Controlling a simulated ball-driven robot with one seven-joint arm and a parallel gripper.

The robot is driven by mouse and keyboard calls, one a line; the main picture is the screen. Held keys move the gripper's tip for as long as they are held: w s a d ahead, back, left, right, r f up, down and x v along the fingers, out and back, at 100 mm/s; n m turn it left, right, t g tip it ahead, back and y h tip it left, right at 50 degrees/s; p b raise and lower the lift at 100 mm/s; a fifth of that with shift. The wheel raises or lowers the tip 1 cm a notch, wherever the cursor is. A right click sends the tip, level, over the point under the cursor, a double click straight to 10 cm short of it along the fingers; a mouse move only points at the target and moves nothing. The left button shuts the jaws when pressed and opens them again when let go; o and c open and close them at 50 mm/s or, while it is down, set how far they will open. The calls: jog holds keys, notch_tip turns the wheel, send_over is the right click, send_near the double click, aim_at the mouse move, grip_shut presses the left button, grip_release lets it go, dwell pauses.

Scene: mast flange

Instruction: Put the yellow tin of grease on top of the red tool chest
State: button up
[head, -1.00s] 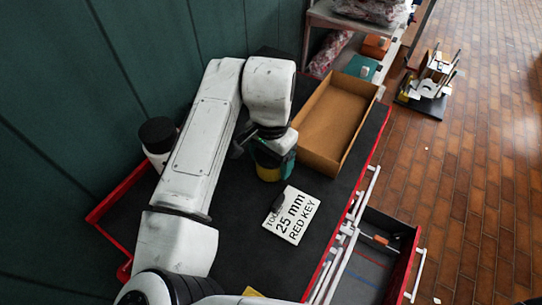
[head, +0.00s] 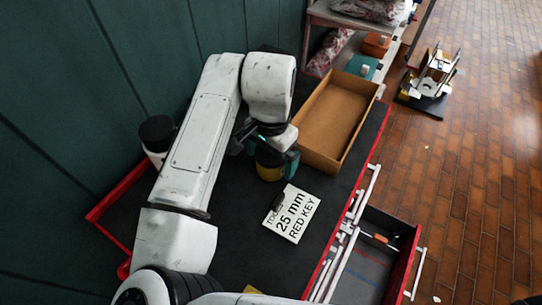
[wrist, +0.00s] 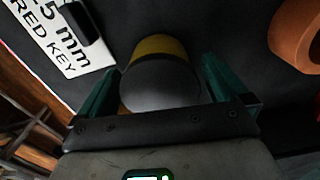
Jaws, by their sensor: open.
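The yellow tin (head: 268,173) stands on the dark top of the red tool chest (head: 250,255), mostly hidden under my gripper (head: 272,158) in the head view. In the wrist view the tin (wrist: 160,46) shows its yellow side and a dark grey round end, between the two green fingers of my gripper (wrist: 163,75). The gripper is open, with one finger on each side of the tin. A gap shows at the right finger; contact at the left is hard to tell.
A white sign reading 25 mm RED KEY (head: 292,214), with a black object on it, lies beside the tin. An open cardboard box (head: 335,118) is behind. A drawer (head: 375,258) stands open at right. An orange-brown round object (wrist: 298,35) shows in the wrist view.

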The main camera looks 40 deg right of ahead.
notch_tip(320, 180, up, 12)
jog(key=shift+f+b, duration=0.2)
jog(key=shift+b, duration=0.35)
jog(key=shift+s+f, duration=0.1)
